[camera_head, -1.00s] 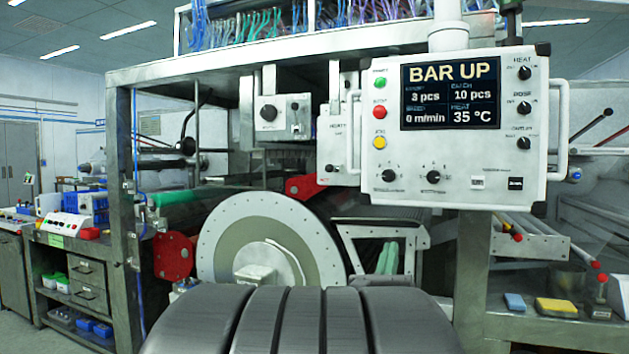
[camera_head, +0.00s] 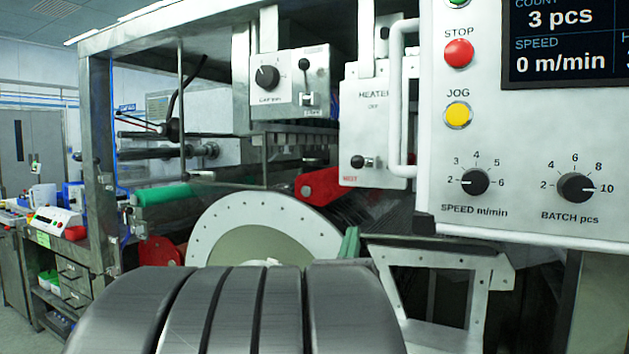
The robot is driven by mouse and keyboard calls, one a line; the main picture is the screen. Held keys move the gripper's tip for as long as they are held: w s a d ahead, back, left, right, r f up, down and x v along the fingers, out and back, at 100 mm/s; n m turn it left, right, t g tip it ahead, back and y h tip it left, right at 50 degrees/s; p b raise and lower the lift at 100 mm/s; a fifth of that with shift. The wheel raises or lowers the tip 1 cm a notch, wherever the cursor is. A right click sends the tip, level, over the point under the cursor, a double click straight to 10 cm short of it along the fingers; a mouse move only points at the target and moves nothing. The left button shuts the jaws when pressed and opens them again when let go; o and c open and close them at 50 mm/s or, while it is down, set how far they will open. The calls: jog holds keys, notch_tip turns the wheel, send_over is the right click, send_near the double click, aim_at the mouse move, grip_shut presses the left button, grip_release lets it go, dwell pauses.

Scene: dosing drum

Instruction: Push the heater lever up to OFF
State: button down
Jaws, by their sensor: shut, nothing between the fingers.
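The heater box (camera_head: 352,125) is a white panel left of the big control panel, marked HEATER with OFF beneath it and a red label at its lower left. The heater lever (camera_head: 358,162) has a small black knob and sits low on the box, near the red label and well below the OFF mark. Nothing touches it in this view. My gripper is not in view. A dark ribbed part, probably my own, fills the bottom of the picture.
The control panel (camera_head: 480,225) with STOP and JOG buttons stands to the right, its white handle (camera_head: 397,100) close beside the heater box. A second box (camera_head: 290,85) with a knob and lever hangs to the left. A round drum plate (camera_head: 215,225) stands below.

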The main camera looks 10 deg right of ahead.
aim_at(364, 163)
jog(key=shift+s, duration=0.1)
jog(key=shift+r, duration=0.15)
jog(key=s+a+r+p+x, duration=0.1)
jog(key=p+x, duration=0.3)
jog(key=x, duration=0.8)
jog(key=shift+w+r, duration=0.2)
jog(key=shift+r, duration=0.6)
jog(key=shift+r+p, duration=0.1)
jog(key=shift+p, duration=0.3)
